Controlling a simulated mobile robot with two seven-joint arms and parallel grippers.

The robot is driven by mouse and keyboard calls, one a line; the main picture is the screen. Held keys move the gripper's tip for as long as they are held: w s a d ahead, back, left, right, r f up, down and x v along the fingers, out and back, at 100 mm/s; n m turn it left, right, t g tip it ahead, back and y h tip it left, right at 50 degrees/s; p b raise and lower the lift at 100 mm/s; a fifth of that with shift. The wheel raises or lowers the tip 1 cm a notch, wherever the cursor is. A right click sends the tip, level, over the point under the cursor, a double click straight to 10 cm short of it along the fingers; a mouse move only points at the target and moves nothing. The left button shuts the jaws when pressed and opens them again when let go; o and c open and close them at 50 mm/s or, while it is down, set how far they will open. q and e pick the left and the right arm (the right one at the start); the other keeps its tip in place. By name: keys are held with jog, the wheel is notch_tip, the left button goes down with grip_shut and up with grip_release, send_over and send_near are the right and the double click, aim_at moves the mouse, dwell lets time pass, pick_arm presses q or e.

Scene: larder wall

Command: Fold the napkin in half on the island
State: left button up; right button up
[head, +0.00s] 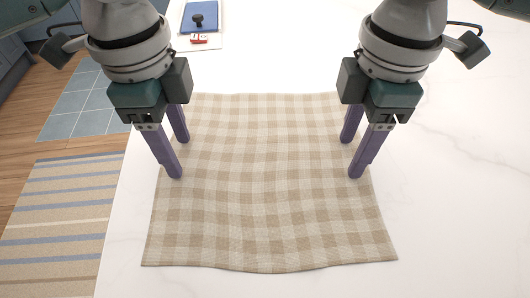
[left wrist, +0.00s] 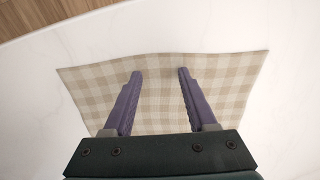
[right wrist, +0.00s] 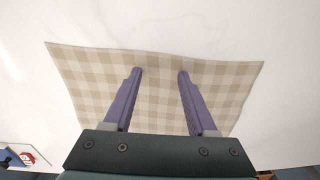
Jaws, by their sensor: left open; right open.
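A beige and cream checked napkin (head: 265,195) lies spread out on the white marble island (head: 455,220), slightly wavy, with its near edge a little curved. It also shows under the fingers in the left wrist view (left wrist: 160,100) and the right wrist view (right wrist: 155,95). My left gripper (head: 176,158) is open and empty over the napkin's left side. My right gripper (head: 351,160) is open and empty over its right side. The purple fingers of both stand apart with no cloth visibly pinched. I cannot tell whether the fingertips touch the cloth.
A white board with a blue tray (head: 200,18), a black knobbed item (head: 197,20) and a small red and white item (head: 199,39) lies at the far left. The island is clear right of the napkin. A striped rug (head: 60,215) lies on the floor left.

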pick_arm(q)
jog(key=shift+f, duration=0.2)
pick_arm(e)
jog(key=shift+f, duration=0.2)
pick_arm(q)
jog(key=shift+r, duration=0.1)
jog(key=shift+c, duration=0.4)
pick_arm(e)
jog(key=shift+c, duration=0.4)
pick_arm(q)
grip_shut()
pick_arm(e)
grip_shut()
